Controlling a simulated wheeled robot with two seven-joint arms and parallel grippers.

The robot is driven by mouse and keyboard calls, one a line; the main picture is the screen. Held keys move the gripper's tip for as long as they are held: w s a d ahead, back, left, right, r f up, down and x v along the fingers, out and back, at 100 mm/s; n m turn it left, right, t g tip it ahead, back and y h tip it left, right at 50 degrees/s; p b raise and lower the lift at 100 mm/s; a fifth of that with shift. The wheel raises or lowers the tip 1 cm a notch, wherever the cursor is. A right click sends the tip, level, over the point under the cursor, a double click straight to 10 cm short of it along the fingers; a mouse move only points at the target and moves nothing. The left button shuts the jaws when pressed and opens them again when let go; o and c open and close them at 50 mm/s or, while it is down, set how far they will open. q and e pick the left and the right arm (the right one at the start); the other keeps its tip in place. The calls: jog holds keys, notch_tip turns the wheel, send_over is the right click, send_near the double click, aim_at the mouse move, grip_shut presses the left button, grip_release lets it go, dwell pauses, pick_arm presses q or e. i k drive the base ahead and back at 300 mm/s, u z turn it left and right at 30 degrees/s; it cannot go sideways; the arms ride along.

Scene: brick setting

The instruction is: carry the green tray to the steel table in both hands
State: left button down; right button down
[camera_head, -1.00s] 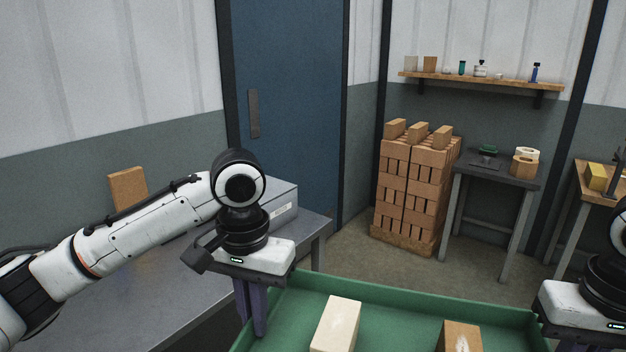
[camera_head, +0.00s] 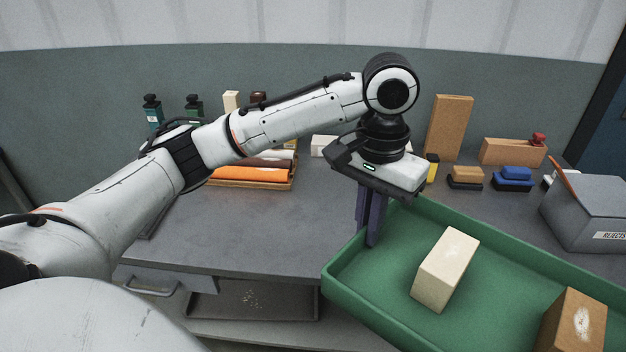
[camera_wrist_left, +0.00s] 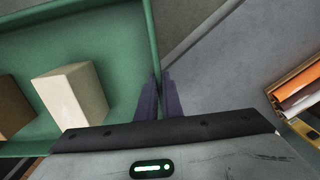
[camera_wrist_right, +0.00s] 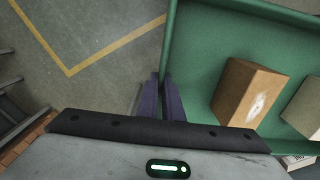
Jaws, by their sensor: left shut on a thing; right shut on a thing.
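The green tray (camera_head: 352,300) shows at the lower right in the head view, over or in front of the front edge of a grey metal-looking table (camera_head: 230,235). I cannot tell whether the tray touches it. A cream brick (camera_head: 440,270) and a tan brick with a pale patch (camera_head: 572,325) lie in the tray. My left gripper (camera_head: 371,238) is shut on the tray's left wall, also seen in the left wrist view (camera_wrist_left: 160,90). My right gripper (camera_wrist_right: 161,88) is shut on the tray's opposite wall in the right wrist view and is outside the head view.
On the table stand a tray of coloured rolls (camera_head: 250,175), bottles (camera_head: 152,112), a tall tan block (camera_head: 448,127), small brushes or blocks (camera_head: 513,177) and a grey REJECTS box (camera_head: 590,210). The table's middle left is bare. The right wrist view shows floor with a yellow line (camera_wrist_right: 110,48).

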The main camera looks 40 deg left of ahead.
aim_at(346, 231)
jog(key=u, duration=0.7)
jog(key=i, duration=0.8)
jog(key=u, duration=0.45)
